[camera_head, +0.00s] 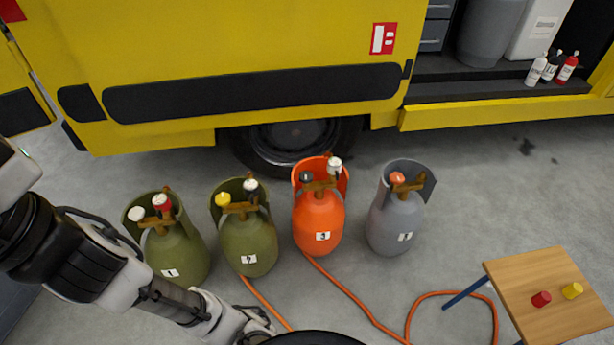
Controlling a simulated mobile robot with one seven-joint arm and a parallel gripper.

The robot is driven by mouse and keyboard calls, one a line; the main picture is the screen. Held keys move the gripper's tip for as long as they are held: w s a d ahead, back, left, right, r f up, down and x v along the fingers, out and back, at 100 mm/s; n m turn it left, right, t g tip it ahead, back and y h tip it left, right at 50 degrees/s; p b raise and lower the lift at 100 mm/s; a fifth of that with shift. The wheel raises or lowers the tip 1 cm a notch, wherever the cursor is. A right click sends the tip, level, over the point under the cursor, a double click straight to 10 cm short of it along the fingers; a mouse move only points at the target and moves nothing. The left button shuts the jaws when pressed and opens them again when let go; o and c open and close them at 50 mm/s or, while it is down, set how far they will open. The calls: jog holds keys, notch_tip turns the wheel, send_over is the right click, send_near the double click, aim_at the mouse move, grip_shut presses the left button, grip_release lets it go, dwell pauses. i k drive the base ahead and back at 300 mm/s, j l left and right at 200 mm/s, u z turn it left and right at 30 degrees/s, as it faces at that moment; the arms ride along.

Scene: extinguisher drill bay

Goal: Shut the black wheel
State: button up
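A small black wheel (305,177) sits on the left side of the brass valve on top of the orange cylinder (317,220). A white wheel (334,164) is on the right of the same valve. The orange cylinder stands upright on the floor and bears a number label, with an orange hose leaving its base. My gripper (258,332) is low in the picture, below and left of the orange cylinder and well apart from the black wheel. Its fingers are small and partly cut off, so I cannot tell whether they are open.
Two olive cylinders (178,252) (249,243) stand left of the orange one; a grey cylinder (396,223) stands right. Orange hoses (350,295) cross the floor. A wooden table (545,290) with red and yellow caps is at lower right. A yellow truck (250,60) stands behind.

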aim_at(306, 178)
jog(key=i+l+u, duration=0.35)
jog(key=i+l, duration=0.4)
jog(key=i, duration=0.1)
